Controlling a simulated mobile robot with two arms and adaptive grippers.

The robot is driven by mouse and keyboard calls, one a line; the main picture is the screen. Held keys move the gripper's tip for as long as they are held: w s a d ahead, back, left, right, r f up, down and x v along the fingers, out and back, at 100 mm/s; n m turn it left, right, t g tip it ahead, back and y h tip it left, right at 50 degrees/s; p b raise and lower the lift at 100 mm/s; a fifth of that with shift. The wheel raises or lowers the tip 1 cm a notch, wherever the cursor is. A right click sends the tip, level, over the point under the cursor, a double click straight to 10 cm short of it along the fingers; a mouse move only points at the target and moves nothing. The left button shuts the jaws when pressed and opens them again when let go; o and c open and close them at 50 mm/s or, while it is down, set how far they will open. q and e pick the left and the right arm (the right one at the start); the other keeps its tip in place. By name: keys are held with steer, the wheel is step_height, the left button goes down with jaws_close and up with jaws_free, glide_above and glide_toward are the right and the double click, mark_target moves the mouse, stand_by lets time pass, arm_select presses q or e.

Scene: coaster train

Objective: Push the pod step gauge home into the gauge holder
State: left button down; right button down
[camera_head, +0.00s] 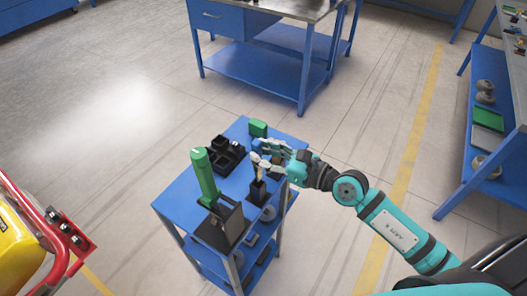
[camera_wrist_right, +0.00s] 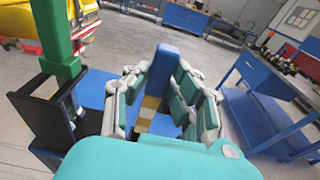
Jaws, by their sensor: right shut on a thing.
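My right gripper (camera_head: 268,156) reaches in from the right over the blue cart and is shut on the pod step gauge (camera_head: 261,170). In the head view the gauge shows as a small tan upright piece directly above a black square holder (camera_head: 257,191), which I take for the gauge holder. How deep the gauge sits in it cannot be told. In the right wrist view the teal finger pads (camera_wrist_right: 160,92) stand either side of a blue upright piece with a tan part (camera_wrist_right: 151,108) below. The holder is hidden there by the hand. My left gripper is not in view.
The stand is close left of the hand. A blue workbench (camera_head: 265,65) stands behind.

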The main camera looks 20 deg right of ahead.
mark_target(260, 175)
steer(key=shift+f+b, duration=0.3)
steer(key=shift+w+f+b, duration=0.1)
steer(key=shift+f+b, duration=0.4)
steer(key=shift+f, duration=0.1)
stand_by(0.5)
steer(key=shift+f+b, duration=3.2)
steer(key=shift+f, duration=0.65)
stand_by(0.6)
steer(key=shift+c, duration=1.1)
jaws_free()
